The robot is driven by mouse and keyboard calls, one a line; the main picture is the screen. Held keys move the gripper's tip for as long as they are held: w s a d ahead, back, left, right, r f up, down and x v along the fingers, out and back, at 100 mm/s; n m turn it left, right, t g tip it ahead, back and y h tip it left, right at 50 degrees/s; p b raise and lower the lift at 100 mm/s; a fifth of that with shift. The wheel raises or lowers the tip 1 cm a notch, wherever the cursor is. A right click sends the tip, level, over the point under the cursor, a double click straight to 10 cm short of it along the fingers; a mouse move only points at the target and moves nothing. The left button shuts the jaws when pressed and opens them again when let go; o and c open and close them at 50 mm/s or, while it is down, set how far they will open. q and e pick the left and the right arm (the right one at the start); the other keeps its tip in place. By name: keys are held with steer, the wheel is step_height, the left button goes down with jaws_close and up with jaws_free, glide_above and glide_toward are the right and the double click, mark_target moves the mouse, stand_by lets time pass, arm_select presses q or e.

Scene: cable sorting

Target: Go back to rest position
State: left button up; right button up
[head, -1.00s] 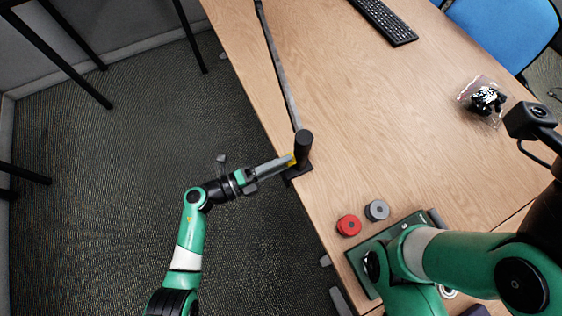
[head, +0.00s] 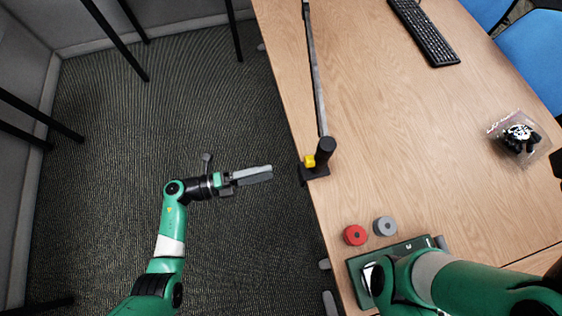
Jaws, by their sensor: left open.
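My left gripper (head: 252,175) is over the dark carpet, left of the table edge, with its fingers pointing right. It is open and I see nothing held in it. A black post (head: 325,150) on a flat base stands at the table's left edge, with a yellow piece (head: 310,161) on its left side. A gap of carpet lies between my fingertips and the post. My right arm comes in at the lower right, and its gripper is not in view.
The wooden table (head: 400,130) has a clear middle. A long grey bar (head: 316,75) runs along its left edge. Red (head: 355,236) and grey (head: 385,226) round pieces sit near a green tray (head: 356,278). A clear bag (head: 519,137) and keyboard (head: 425,32) lie farther off.

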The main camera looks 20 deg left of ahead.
arm_select(q)
steer(key=shift+s+a, duration=0.3)
steer(key=shift+a, duration=0.1)
